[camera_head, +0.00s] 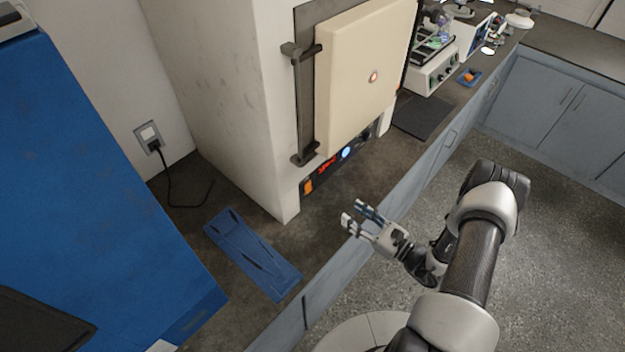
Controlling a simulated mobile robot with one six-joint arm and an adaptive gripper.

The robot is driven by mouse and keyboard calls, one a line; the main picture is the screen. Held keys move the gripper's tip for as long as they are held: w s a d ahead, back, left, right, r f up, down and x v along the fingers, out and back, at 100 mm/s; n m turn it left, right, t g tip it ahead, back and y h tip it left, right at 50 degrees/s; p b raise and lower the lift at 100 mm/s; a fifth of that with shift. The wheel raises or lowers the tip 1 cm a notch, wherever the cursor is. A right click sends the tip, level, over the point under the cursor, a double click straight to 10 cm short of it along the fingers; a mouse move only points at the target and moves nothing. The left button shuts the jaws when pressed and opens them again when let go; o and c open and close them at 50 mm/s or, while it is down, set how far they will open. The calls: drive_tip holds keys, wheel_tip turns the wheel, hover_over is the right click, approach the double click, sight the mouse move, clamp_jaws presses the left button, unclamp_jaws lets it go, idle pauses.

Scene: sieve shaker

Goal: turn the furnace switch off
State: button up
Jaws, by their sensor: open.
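The furnace (235,100) is a large pale box on the counter with its cream door (365,75) closed. A dark control panel runs below the door. At the panel's left end is an orange switch (308,187), which looks lit. A red lit display (327,167) and a pale blue round light (346,153) sit to its right. My gripper (355,214) is open and empty, in front of the furnace near the counter's front edge. It is apart from the switch, to its lower right. The switch is not hidden.
A blue tray (228,229) lies on the counter left of my gripper. A large blue machine (90,170) stands at the left. A wall outlet (149,136) has a black cord. A dark mat (422,117) and lab devices (432,77) are at the back right.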

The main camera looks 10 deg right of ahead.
sight(309, 183)
drive_tip(key=b+x, duration=0.1)
drive_tip(key=x, duration=1.5)
drive_tip(key=shift+w+a, duration=0.1)
drive_tip(key=shift+a, duration=0.1)
drive_tip(key=shift+c, duration=0.2)
